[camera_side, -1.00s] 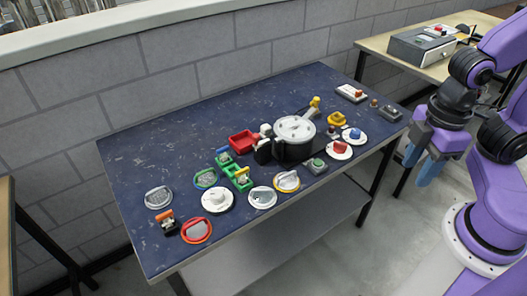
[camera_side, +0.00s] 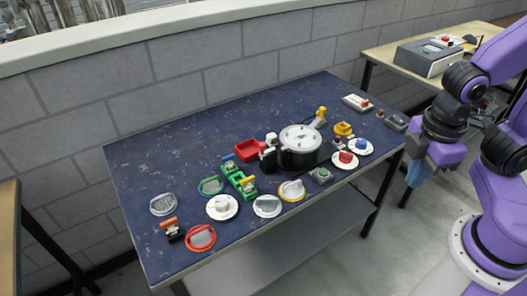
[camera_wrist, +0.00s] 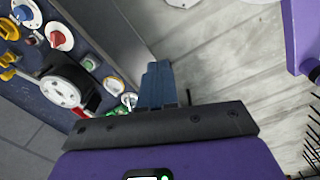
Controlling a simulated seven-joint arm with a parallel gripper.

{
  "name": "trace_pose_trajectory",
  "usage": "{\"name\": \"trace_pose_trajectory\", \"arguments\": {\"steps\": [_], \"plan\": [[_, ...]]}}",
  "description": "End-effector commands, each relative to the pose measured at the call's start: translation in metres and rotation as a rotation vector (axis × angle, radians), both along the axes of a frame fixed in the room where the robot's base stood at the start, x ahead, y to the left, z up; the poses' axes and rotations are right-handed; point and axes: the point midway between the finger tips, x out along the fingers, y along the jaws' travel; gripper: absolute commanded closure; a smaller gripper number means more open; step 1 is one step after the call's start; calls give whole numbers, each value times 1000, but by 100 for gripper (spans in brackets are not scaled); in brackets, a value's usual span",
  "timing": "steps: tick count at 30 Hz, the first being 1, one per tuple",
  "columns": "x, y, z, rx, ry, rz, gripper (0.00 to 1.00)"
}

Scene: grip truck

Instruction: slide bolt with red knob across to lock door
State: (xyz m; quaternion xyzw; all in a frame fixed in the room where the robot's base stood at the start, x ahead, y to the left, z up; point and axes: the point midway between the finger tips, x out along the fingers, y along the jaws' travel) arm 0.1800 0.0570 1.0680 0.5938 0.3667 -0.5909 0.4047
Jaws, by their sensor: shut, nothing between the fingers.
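A small pale plate with a red-orange knob (camera_side: 358,103) lies at the back right of the dark blue table; it looks like a slide bolt, but it is too small to tell how its bolt stands. A round white dial with a red knob (camera_side: 346,158) sits near the right front edge and shows in the wrist view (camera_wrist: 57,38). My gripper (camera_side: 416,174) is off the right end of the table, pointing down, apart from everything. Its blue fingers (camera_wrist: 157,85) are together and empty in the wrist view.
A pot-like round device (camera_side: 300,146) stands mid-table. Around it are a red tray (camera_side: 250,150), a blue-knobbed dial (camera_side: 358,146), a grey box with a green button (camera_side: 320,175) and several latches and dials. The table's left back is clear. Another bench (camera_side: 385,52) stands behind.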

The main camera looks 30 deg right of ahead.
Motion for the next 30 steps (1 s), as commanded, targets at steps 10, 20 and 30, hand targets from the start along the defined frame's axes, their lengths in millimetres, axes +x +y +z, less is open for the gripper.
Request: {"name": "trace_pose_trajectory", "arguments": {"steps": [10, 20, 30], "plan": [[74, 30, -20, -340, -79, 274, 100], [142, 75, -43, -671, -150, 554, 100], [198, 137, -75, -996, -221, 851, 100]]}}
